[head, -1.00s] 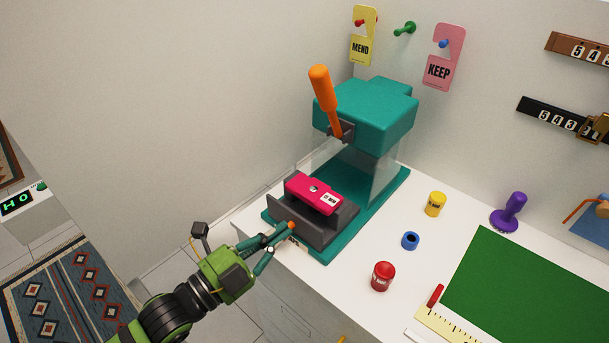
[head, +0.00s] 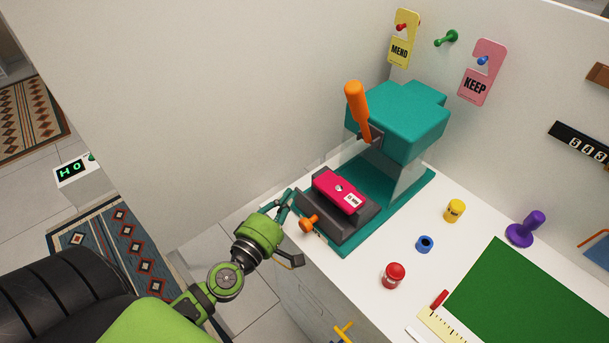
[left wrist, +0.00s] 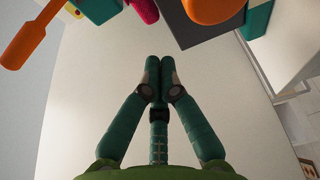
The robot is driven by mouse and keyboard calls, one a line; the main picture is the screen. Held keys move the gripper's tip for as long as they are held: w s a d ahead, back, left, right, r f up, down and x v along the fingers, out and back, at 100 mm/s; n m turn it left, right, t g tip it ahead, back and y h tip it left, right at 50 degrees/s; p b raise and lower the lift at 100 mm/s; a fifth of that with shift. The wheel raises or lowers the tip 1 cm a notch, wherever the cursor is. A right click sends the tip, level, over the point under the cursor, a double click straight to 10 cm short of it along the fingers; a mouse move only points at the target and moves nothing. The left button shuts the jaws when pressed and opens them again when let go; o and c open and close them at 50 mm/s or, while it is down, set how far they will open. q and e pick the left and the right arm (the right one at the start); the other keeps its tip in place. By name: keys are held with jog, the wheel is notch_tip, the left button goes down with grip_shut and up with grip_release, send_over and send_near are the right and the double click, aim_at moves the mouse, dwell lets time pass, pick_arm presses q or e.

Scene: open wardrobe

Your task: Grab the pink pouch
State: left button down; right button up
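The pink pouch (head: 338,190) is a flat magenta piece with a round stud and a white tag. It lies on the dark grey block (head: 327,221) of a teal press. In the left wrist view, a bit of the pouch (left wrist: 146,9) shows at the top edge. My left gripper (head: 288,196) is at the left side of the block, apart from the pouch. In the left wrist view, its teal fingertips (left wrist: 160,64) meet with nothing between them. My right gripper is in neither view.
An orange knob (head: 308,224) sticks out of the block's front, close to my left fingers. The teal press head (head: 398,118) with its orange lever (head: 358,108) stands behind the pouch. Red (head: 393,275), blue (head: 425,244) and yellow (head: 454,210) small items stand to the right.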

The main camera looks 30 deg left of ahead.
aim_at(318, 187)
pick_arm(q)
jog(key=w+p, duration=0.1)
jog(key=w, duration=0.5)
jog(key=shift+w, duration=0.15)
jog(key=shift+d, duration=0.1)
jog(key=d, duration=0.1)
jog(key=s+d+p, duration=0.1)
jog(key=d, duration=0.1)
jog(key=shift+s+d+r, duration=0.1)
jog(key=shift+d, duration=0.05)
jog(key=shift+s+d, duration=0.15)
jog(key=shift+d, duration=0.25)
jog(key=shift+a, duration=0.15)
